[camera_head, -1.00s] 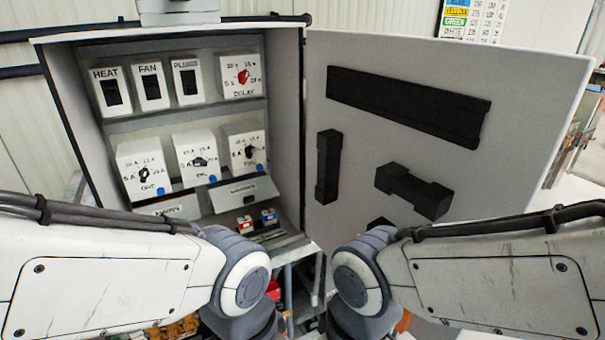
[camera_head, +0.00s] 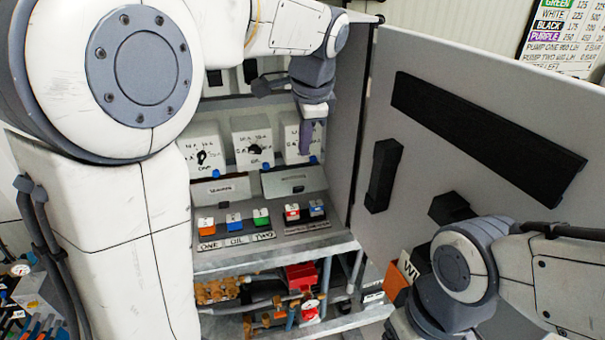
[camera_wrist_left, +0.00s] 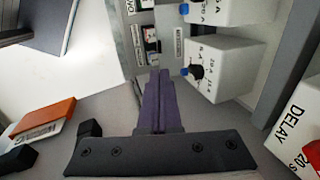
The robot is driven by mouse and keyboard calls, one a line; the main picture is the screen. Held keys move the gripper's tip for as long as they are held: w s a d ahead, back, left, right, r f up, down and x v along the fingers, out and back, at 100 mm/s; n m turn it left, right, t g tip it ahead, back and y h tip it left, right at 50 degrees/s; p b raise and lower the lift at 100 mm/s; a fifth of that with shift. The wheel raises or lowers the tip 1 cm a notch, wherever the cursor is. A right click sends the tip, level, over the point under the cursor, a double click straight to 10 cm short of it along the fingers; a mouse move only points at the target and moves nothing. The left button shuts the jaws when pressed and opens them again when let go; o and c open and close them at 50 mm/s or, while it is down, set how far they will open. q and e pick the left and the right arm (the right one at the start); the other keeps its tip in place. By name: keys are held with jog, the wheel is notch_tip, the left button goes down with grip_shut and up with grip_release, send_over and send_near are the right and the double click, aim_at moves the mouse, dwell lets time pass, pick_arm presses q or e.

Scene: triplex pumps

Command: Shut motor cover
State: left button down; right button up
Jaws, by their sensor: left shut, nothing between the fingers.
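Two grey sloped covers sit below the row of white dial boxes in the cabinet: a left one (camera_head: 218,191) and a right one (camera_head: 293,182). Their small labels are too blurred to tell which is the motor cover. My left gripper (camera_head: 306,148) hangs in front of the dial boxes, above the right cover, shut and empty. Its purple fingers also show together in the left wrist view (camera_wrist_left: 157,78), pointing towards the panel beside the dial boxes. My right arm shows at the lower right, but its gripper is out of the picture.
The cabinet door (camera_head: 465,190) stands open at the right with black handles on it. Coloured switches (camera_head: 233,224) sit on a ledge below the covers. Red and orange pump parts (camera_head: 301,275) lie under it. My left arm blocks the left side.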

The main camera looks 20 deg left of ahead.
aim_at(299, 188)
pick_arm(q)
jog(key=p+x, duration=0.3)
jog(key=x, duration=1)
jog(key=shift+s, duration=0.1)
pick_arm(e)
notch_tip(299, 188, up, 3)
jog(key=shift+r, duration=0.1)
